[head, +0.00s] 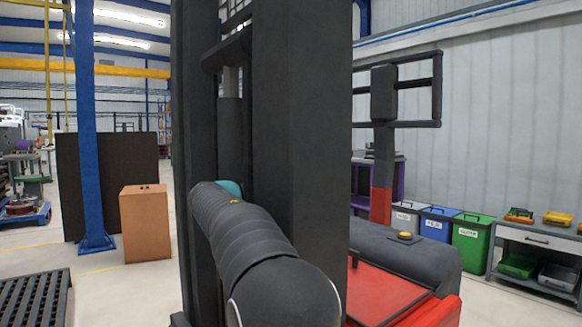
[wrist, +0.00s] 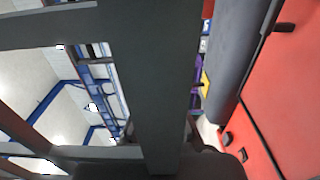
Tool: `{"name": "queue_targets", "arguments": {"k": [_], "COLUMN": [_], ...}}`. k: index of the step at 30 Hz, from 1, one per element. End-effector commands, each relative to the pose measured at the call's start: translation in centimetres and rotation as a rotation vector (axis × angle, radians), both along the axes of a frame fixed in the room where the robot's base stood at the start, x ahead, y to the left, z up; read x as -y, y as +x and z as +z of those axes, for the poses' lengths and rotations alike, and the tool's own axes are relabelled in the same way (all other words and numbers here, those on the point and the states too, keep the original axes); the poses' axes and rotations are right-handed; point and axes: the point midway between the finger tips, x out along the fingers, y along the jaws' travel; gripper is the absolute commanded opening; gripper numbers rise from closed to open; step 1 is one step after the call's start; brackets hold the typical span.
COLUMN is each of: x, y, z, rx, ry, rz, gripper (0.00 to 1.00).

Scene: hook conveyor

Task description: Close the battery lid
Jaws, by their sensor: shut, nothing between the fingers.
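A red panel, seemingly the battery lid (head: 390,287), shows on the forklift to the right of the mast. My arm and the mast hide part of it. The panel also fills the right of the wrist view (wrist: 285,105), with a dark handle-like piece and a dark seam along it. I cannot tell whether it sits fully down. My gripper (wrist: 190,161) shows only as dark parts at the bottom of the wrist view, shut and empty, apart from the red panel. In the head view it is hidden beyond my arm and the mast.
The forklift's black mast (head: 300,130) stands close in front of me. A dark grey cover (head: 425,255) with a yellow button borders the red panel. A brown box (head: 146,225) and blue column (head: 88,130) stand left. Bins (head: 470,240) and a workbench (head: 540,240) stand right.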

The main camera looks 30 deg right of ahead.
Motion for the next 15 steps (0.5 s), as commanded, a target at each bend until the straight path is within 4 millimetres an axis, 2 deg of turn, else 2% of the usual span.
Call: {"name": "queue_targets", "arguments": {"k": [6, 8, 15], "x": [-0.1, -0.1, 0.0], "y": [0.0, 0.1, 0.1], "z": [4.2, 4.8, 9.4], "rx": [0.003, 0.005, 0.005], "ry": [-0.001, -0.001, -0.001], "rz": [0.001, 0.001, 0.001], "gripper": [0.00, 0.00, 0.00]}}
